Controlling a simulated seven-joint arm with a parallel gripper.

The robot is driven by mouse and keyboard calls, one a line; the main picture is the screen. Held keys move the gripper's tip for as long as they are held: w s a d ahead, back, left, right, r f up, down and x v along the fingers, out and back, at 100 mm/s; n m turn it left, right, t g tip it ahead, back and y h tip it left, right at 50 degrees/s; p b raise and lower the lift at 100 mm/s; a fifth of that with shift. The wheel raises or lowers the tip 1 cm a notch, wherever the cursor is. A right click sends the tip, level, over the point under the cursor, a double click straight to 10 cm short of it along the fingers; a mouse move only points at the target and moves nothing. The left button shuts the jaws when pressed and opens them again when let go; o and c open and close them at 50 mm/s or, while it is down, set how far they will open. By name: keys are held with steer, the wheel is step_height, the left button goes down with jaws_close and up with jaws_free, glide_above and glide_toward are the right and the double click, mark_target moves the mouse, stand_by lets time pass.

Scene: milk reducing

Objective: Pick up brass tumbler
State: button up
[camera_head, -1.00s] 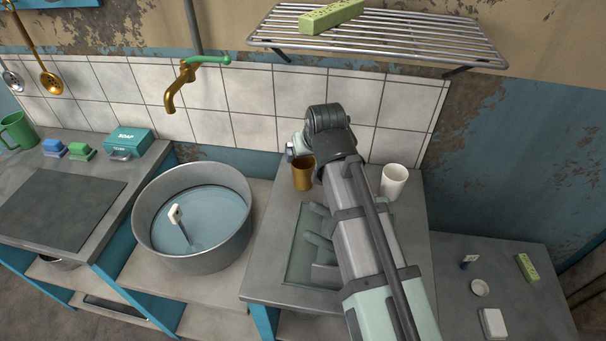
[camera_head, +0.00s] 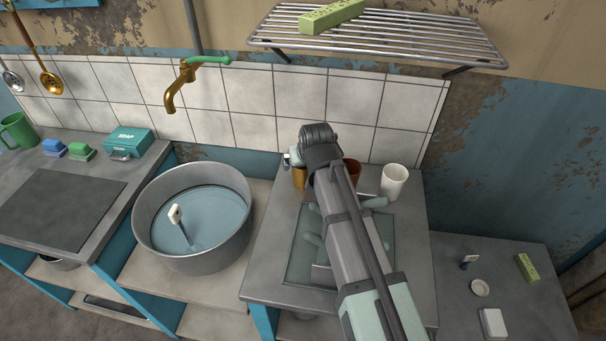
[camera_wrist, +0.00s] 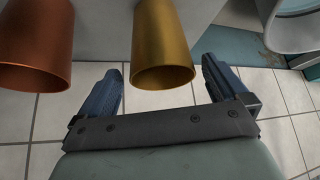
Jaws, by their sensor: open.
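The brass tumbler (camera_head: 299,180) stands on the counter near the tiled wall, partly hidden by my wrist in the head view. In the wrist view the brass tumbler (camera_wrist: 163,42) appears between the two fingers of my gripper (camera_wrist: 163,70). The fingers are apart, one to each side of it in the picture, with visible gaps. I cannot tell how far the tips reach along it. In the head view my wrist hides most of the gripper.
A copper tumbler (camera_wrist: 36,45) is close beside the brass one; it also shows behind my wrist (camera_head: 352,172). A white cup (camera_head: 394,182) stands farther right. A large metal basin (camera_head: 160,232) of water is left. A wire rack (camera_head: 400,40) hangs above.

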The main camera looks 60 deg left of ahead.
steer(key=x, duration=0.4)
steer(key=shift+s+f, duration=0.1)
steer(key=shift+c, duration=0.2)
steer(key=c, duration=1)
